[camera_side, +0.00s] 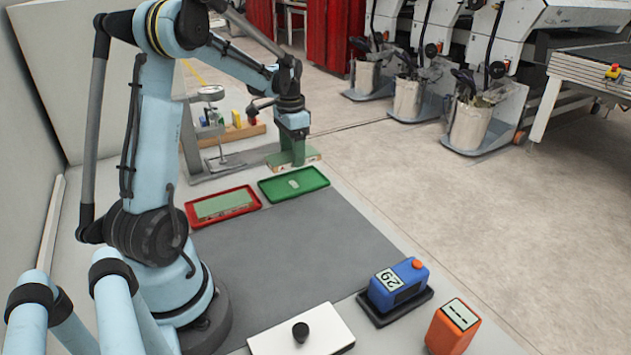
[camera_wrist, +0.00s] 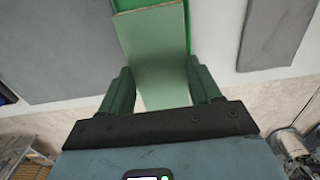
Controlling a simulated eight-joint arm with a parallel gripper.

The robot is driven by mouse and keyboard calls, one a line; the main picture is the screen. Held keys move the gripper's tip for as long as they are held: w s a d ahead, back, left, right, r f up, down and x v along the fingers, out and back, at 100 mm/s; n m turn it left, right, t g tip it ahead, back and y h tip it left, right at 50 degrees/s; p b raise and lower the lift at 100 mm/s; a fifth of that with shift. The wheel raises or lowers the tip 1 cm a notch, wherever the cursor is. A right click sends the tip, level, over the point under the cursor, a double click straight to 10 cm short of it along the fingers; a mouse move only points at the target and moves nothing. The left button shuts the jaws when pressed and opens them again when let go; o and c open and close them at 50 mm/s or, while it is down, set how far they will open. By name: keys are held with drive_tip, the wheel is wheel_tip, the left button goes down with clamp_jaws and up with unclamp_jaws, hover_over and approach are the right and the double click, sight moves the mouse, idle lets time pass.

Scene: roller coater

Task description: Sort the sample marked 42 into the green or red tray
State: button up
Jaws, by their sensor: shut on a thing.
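My gripper (camera_side: 292,157) is shut on a flat pale green sample panel (camera_side: 310,158) and holds it near the far edge of the green tray (camera_side: 264,187). In the wrist view the panel (camera_wrist: 156,42) runs between the two green fingers, with part of the green tray (camera_wrist: 198,50) behind it. No number 42 is readable on the panel. The green tray has a small pale patch on its floor. The red tray (camera_side: 190,217) stands to its left, with another pale green panel (camera_side: 224,205) lying in it.
A grey mat (camera_side: 290,250) lies clear in front of the trays. A blue device (camera_side: 404,286) with a number display and an orange device (camera_side: 453,329) with dashes stand front right. A white plate with a black knob (camera_side: 300,331) lies at the front. A stand (camera_side: 213,120) is behind the trays.

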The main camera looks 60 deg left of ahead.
drive_tip(key=shift+f, duration=2.9)
drive_tip(key=o, duration=1.2)
drive_tip(key=shift+c, duration=0.2)
drive_tip(key=shift+r, duration=3.55)
